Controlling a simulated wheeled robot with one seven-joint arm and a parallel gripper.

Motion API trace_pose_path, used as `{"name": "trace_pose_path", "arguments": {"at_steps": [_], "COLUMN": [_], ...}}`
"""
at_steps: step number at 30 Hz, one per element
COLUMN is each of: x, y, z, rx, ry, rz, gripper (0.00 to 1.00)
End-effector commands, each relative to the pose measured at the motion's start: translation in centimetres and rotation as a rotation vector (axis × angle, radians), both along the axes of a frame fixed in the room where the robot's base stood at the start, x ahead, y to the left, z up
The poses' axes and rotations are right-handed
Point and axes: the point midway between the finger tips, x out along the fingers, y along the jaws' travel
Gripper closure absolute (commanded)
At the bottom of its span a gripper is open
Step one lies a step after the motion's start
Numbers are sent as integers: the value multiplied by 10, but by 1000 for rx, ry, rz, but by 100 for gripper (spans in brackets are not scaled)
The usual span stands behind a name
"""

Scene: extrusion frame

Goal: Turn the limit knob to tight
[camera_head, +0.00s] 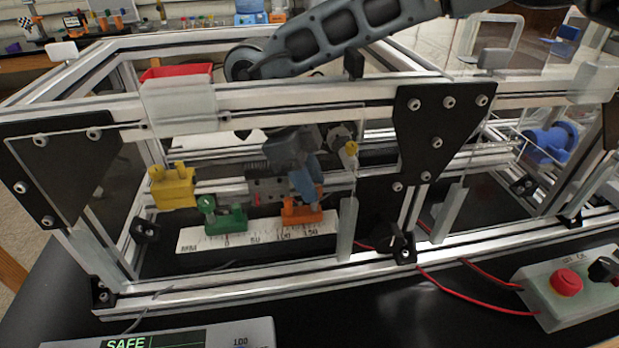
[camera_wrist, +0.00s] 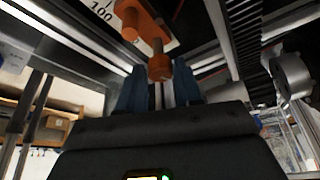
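An orange stop (camera_head: 302,213) sits on the white mm scale (camera_head: 255,233), near the 100 to 150 marks. In the wrist view an orange round knob (camera_wrist: 160,67) stands on a short shaft from the orange part (camera_wrist: 136,20). My gripper (camera_head: 308,192) reaches down inside the frame to the orange stop. In the wrist view the blue fingers of my gripper (camera_wrist: 160,78) are on either side of the knob, with a narrow gap between them. I cannot tell whether they press on it. A green stop (camera_head: 222,216) sits near 0. No "tight" marking is legible.
Aluminium extrusion rails (camera_head: 250,98) and a black plate (camera_head: 437,120) surround my gripper. A yellow part (camera_head: 172,187) is at left. A display reading SAFE (camera_head: 160,338) lies in front. A control box (camera_head: 570,295) with a red button stands at right.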

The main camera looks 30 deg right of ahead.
Motion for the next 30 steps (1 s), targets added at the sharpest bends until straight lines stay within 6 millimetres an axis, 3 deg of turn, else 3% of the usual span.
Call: {"name": "trace_pose_path", "arguments": {"at_steps": [10,20,30], "x": [0,1,3], "y": [0,0,-2], "z": [0,0,0], "rx": [0,0,0], "ry": [0,0,-1], "rz": [0,-40,-265], "gripper": [99,100,100]}}
